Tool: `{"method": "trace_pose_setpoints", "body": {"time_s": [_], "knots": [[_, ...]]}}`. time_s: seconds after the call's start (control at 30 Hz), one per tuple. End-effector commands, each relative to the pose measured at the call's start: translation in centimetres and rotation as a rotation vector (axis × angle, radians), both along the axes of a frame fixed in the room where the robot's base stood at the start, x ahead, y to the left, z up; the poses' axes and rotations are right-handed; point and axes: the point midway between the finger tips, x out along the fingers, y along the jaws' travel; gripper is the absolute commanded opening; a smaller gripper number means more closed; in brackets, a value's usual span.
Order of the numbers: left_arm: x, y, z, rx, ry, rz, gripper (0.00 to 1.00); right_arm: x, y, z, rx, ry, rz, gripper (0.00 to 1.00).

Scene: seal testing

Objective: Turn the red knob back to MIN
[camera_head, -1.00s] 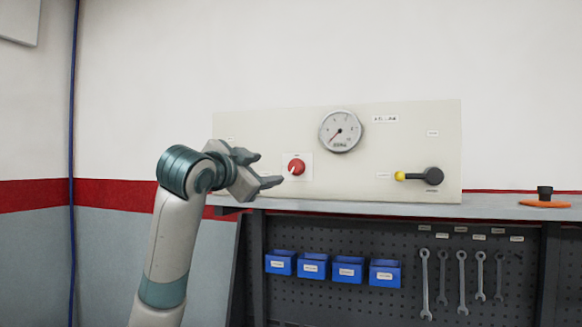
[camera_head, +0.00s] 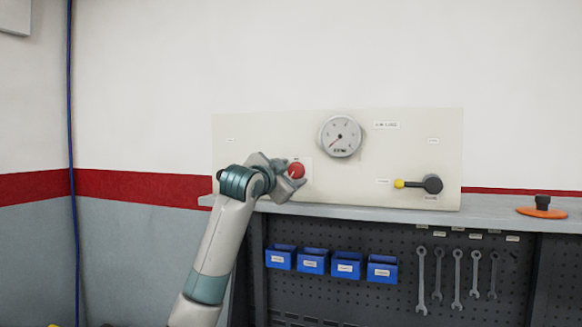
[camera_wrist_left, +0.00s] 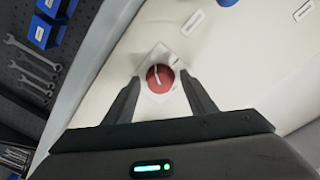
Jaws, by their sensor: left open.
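The red knob (camera_head: 297,170) sits on a white plate on the cream panel (camera_head: 400,145); a white pointer line crosses its face. In the left wrist view the knob (camera_wrist_left: 160,78) lies between and just beyond the two fingertips. My left gripper (camera_head: 288,178) is open, its fingers on either side of the knob's front; I cannot tell whether they touch it. It also shows in the left wrist view (camera_wrist_left: 160,88). The small lettering around the knob is unreadable. My right gripper is not in view.
A round gauge (camera_head: 340,136) is above and right of the knob. A black lever with a yellow tip (camera_head: 431,184) is at the panel's right. An orange disc with a black knob (camera_head: 542,208) lies on the shelf (camera_head: 490,208). Blue bins (camera_head: 312,261) and wrenches (camera_head: 457,280) hang below.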

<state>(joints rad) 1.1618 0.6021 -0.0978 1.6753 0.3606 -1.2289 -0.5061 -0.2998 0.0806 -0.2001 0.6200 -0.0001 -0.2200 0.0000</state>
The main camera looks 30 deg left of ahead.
Motion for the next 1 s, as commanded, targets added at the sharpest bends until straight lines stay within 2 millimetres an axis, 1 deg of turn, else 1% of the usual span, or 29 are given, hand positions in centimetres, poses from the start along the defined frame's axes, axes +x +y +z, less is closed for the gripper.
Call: {"method": "trace_pose_setpoints", "body": {"time_s": [0.1, 0.37, 0.4, 0.47, 0.5, 0.53, 0.57, 0.8, 1.0], "knots": [[0.42, 0.06, -0.01, 0.000, 0.000, 0.000, 0.51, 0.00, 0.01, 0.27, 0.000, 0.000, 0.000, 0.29], [0.46, 0.05, -0.06, 0.000, 0.000, 0.000, 0.51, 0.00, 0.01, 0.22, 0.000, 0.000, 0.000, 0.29], [0.46, 0.06, -0.06, 0.000, 0.000, 0.000, 0.46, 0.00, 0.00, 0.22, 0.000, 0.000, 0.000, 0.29], [0.46, 0.06, -0.06, 0.000, 0.000, 0.000, 0.32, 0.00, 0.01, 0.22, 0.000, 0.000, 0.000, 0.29], [0.45, 0.05, -0.05, 0.000, 0.000, 0.000, 0.22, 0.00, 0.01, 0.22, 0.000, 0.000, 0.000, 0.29], [0.45, 0.04, -0.06, 0.000, 0.000, 0.000, 0.15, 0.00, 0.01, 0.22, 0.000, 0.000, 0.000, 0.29], [0.46, 0.02, -0.07, 0.000, 0.001, -0.001, 0.13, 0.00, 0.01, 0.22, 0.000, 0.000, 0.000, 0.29], [0.49, -0.04, -0.20, -0.007, 0.001, -0.002, 0.13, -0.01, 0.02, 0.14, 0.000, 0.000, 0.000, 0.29], [0.53, -0.14, -0.35, -0.049, -0.009, -0.003, 0.13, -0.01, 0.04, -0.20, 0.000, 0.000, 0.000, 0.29]]}}
